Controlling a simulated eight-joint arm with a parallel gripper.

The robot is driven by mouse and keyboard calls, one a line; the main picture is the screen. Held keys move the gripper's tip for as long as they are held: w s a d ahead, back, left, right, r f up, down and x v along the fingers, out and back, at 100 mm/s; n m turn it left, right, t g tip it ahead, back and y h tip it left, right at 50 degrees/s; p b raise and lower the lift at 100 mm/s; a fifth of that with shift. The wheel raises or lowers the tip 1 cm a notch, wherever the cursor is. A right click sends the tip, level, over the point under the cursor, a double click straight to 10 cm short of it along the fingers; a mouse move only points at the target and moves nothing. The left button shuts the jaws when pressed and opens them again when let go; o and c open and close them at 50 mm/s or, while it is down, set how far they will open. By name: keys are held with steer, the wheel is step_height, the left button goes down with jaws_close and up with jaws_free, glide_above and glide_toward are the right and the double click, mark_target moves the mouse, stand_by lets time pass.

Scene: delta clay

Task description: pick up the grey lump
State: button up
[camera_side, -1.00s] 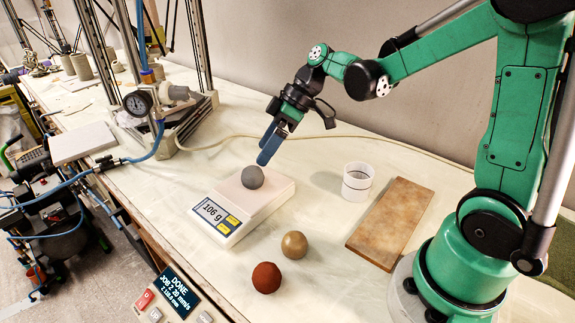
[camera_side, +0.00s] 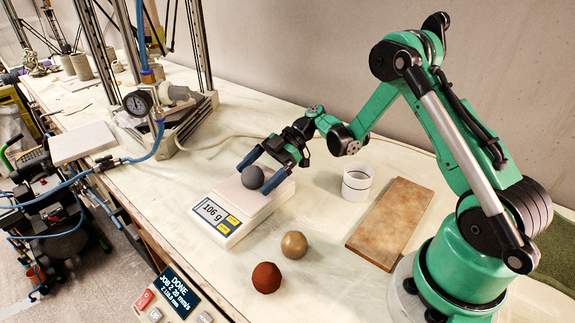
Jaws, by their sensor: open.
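The grey lump (camera_side: 252,177) is a round ball resting on the pan of the white scale (camera_side: 236,222), whose display reads 106 g. My gripper (camera_side: 257,175) is low over the scale with its two blue fingers spread apart. One finger is behind and above the lump, the other in front on its right side, so the lump appears between them. I cannot tell whether either finger touches it.
A tan ball (camera_side: 294,244) and a red-brown ball (camera_side: 266,277) lie in front of the scale. A metal-framed machine (camera_side: 205,50) with a gauge and blue hose is behind left.

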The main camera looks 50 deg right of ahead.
steer(key=shift+a, duration=0.2)
jaws_close()
stand_by(0.3)
